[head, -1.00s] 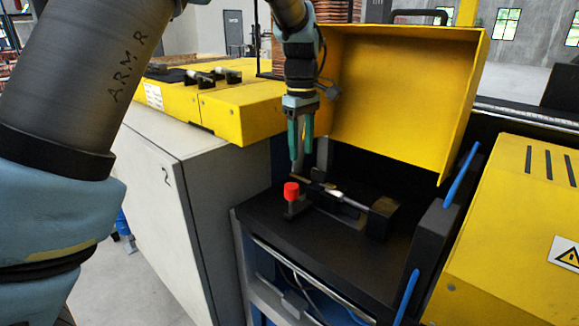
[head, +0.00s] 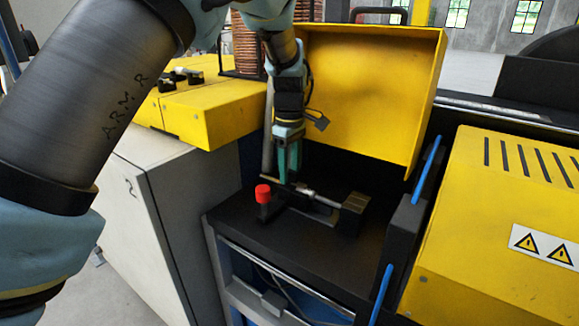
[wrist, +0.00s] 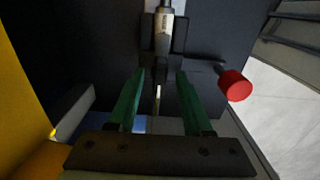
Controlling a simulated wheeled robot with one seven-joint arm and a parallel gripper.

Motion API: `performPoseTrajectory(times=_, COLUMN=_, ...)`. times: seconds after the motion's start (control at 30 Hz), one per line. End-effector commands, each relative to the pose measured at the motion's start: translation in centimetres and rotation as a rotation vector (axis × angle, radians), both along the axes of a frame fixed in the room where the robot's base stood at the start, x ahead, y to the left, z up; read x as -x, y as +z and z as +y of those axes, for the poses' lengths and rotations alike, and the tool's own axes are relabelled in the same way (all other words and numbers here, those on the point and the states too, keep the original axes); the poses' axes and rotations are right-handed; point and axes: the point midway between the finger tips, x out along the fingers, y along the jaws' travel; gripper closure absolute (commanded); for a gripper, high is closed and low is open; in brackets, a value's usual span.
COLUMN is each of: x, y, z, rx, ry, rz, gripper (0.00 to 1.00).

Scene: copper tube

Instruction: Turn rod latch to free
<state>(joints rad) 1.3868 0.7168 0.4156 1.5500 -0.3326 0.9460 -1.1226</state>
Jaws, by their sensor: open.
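The rod latch assembly sits on the black bench top. Its silver rod (head: 321,198) lies roughly level and runs right into a dark block (head: 353,208). A red knob (head: 263,194) stands on a black post at its left end; it also shows at right in the wrist view (wrist: 235,85). My gripper (head: 289,180) points down just over the left part of the rod, with its green fingers apart. In the wrist view, my open gripper (wrist: 160,78) has a thin pale piece between its fingers, and the silver rod body (wrist: 163,35) lies ahead. Contact cannot be told.
A raised yellow cover (head: 370,95) stands behind the bench top. A yellow housing (head: 510,220) and a black panel with blue handles (head: 400,240) stand at right. A grey cabinet (head: 165,220) stands at left. The front bench top is clear.

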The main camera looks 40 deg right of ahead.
Motion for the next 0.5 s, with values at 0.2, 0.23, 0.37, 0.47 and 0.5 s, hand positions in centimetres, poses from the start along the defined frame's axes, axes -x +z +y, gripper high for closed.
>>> performPoseTrajectory(times=0.2, x=-0.01, y=-0.13, z=0.00, rx=0.000, ry=0.000, rz=0.000, gripper=0.50)
performPoseTrajectory(times=0.23, x=-0.01, y=-0.13, z=0.00, rx=0.000, ry=0.000, rz=0.000, gripper=0.50)
performPoseTrajectory(times=0.37, x=-0.01, y=-0.11, z=0.00, rx=0.001, ry=0.000, rz=0.000, gripper=0.65)
performPoseTrajectory(times=0.47, x=-0.01, y=-0.10, z=0.00, rx=0.001, ry=0.000, rz=0.000, gripper=0.76)
performPoseTrajectory(times=0.5, x=-0.01, y=-0.10, z=0.00, rx=0.001, ry=0.000, rz=0.000, gripper=0.80)
